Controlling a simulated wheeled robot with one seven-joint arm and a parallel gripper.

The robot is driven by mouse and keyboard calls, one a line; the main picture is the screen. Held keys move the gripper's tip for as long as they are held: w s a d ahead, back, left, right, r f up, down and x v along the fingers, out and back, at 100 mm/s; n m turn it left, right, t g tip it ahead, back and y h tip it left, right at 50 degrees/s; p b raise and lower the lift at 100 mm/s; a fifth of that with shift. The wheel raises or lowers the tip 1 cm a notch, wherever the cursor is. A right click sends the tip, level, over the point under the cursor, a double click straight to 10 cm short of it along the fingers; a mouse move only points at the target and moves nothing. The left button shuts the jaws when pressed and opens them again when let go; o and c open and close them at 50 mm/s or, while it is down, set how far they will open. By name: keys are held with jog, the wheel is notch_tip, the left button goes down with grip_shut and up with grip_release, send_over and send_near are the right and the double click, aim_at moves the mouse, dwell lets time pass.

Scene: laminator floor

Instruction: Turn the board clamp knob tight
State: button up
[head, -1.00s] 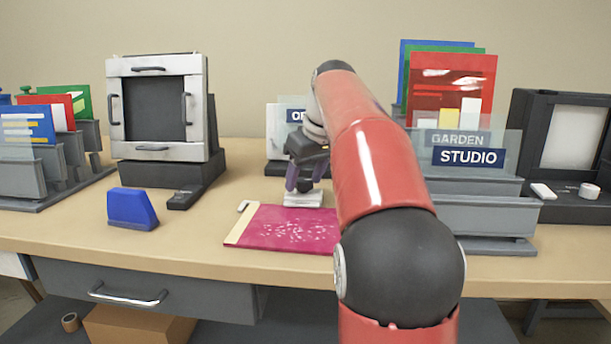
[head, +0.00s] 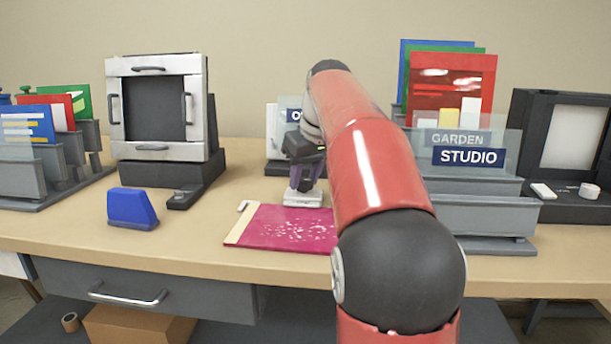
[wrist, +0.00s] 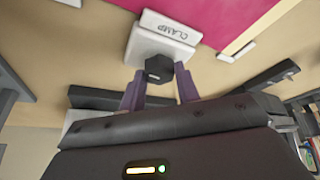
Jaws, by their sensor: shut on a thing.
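The board clamp (head: 303,199) is a small pale block at the back edge of the magenta board (head: 285,230). The dark faceted clamp knob (wrist: 159,68) sits between the purple fingertips of my gripper (wrist: 159,82). My gripper (head: 305,185) is shut on the knob, pointing down from above in the head view. The knob is hidden in the head view by the fingers. How tight it is cannot be told.
A blue block (head: 132,208) lies left of the board. A grey rack with signs (head: 480,215) is at right, close to my arm. The bench between the blue block and the board is clear.

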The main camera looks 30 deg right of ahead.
jog(key=m+h, duration=0.1)
jog(key=m, duration=0.3)
jog(key=shift+a+h, duration=0.2)
jog(key=shift+h, duration=0.2)
jog(key=m, duration=0.2)
jog(key=m+g+h, duration=0.1)
jog(key=m, duration=0.1)
jog(key=shift+w+a+m+h, duration=0.1)
jog(key=shift+w+m+h, duration=0.05)
jog(key=shift+m+h, duration=0.2)
jog(key=m+g, duration=0.1)
jog(key=m, duration=0.2)
jog(key=shift+m+h, duration=0.35)
jog(key=shift+w+m+g+h, duration=0.15)
jog(key=shift+m+g, duration=0.25)
jog(key=shift+m, duration=0.6)
jog(key=shift+m+g+h, duration=0.15)
jog(key=shift+m+g, duration=0.25)
jog(key=shift+m, duration=0.6)
jog(key=o, duration=1)
jog(key=shift+r, duration=0.1)
